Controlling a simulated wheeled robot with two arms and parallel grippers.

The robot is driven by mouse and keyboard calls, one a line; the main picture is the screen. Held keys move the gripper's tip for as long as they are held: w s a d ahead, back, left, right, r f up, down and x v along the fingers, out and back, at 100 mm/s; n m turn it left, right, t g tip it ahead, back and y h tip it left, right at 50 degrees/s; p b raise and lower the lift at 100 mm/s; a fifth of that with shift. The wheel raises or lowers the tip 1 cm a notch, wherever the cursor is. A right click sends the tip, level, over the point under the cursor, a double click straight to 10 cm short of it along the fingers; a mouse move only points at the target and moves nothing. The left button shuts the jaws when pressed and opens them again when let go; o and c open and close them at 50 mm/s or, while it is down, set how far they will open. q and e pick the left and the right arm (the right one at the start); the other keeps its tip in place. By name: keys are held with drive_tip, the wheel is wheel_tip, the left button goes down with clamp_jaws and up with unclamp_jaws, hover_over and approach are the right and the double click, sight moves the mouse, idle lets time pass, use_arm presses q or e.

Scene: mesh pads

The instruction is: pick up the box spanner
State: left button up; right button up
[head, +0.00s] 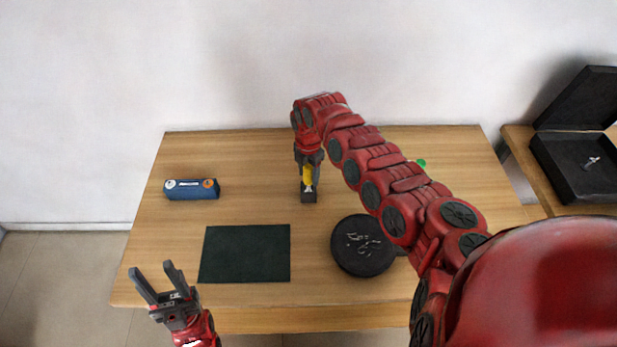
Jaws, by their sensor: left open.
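No thing in the head view can be told for sure as the box spanner. A small yellow thing (308,176) with a pale lower end shows at the jaws of my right gripper (308,188), which points down over the back middle of the table. I cannot tell whether the jaws hold it or it stands behind them. My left gripper (158,283) is open and empty at the table's front left corner, left of the dark green mat (245,254). Small metal pieces lie on a round black tray (364,262), right of the mat.
A blue case (192,190) with round white and orange marks lies at the table's left. A green thing (421,162) is mostly hidden behind my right arm. An open black box (588,185) stands on a side table at the right. The wooden table (250,160) is bare around the mat.

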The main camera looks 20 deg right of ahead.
clamp_jaws()
idle(1.1)
